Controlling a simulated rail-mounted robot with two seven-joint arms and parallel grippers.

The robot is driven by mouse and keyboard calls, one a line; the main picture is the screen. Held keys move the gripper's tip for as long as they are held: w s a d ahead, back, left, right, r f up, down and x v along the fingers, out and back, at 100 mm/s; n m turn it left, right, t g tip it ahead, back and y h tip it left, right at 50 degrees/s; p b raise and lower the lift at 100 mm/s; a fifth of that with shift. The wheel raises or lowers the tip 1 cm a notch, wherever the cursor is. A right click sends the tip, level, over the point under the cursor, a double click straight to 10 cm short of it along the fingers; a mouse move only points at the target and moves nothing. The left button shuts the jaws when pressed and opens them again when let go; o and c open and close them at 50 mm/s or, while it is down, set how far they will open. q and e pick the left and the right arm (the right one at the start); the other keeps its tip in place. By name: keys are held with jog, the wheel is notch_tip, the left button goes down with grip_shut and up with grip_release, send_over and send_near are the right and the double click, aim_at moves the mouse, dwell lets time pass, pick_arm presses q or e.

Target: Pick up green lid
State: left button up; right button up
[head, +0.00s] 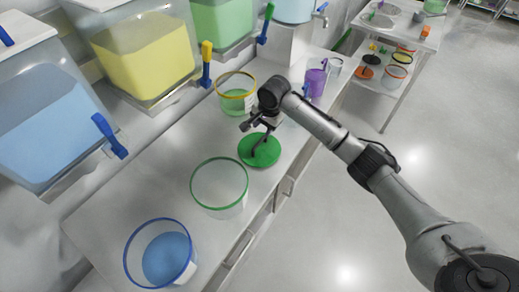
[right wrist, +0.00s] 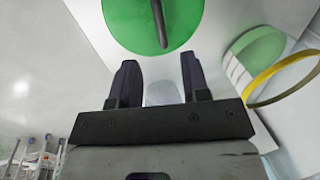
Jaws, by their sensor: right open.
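The green lid (head: 262,153) lies flat on the white counter (head: 165,178), just behind the green-rimmed clear container (head: 219,188). It also shows at the top of the right wrist view (right wrist: 122,22), with a dark handle (right wrist: 159,24) standing out from it. My right gripper (head: 256,127) is over the counter close to the lid and hides part of it in the head view. In the right wrist view its two dark fingers (right wrist: 157,75) are apart with nothing held between them, and the lid and handle show beyond their tips. My left gripper is not in view.
A yellow-rimmed container (head: 236,101) stands close to my right gripper. A blue-rimmed container (head: 160,254) stands at the near end, and a purple container (head: 315,84) farther back. Tilted bins, one yellow (head: 150,68), hang over the counter. Open floor lies at right.

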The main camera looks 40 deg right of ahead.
aim_at(259, 142)
jog(key=f, duration=0.4)
jog(key=w+f+b, duration=0.1)
jog(key=shift+a+f, duration=0.2)
jog(key=shift+f, duration=0.2)
jog(key=f+b, duration=0.1)
jog(key=f, duration=0.2)
jog(key=shift+w+f+b, duration=0.35)
jog(key=shift+w+b, duration=0.05)
jog(key=shift+w+f, duration=0.15)
jog(key=shift+f, duration=0.55)
jog(key=shift+c, duration=0.2)
grip_shut()
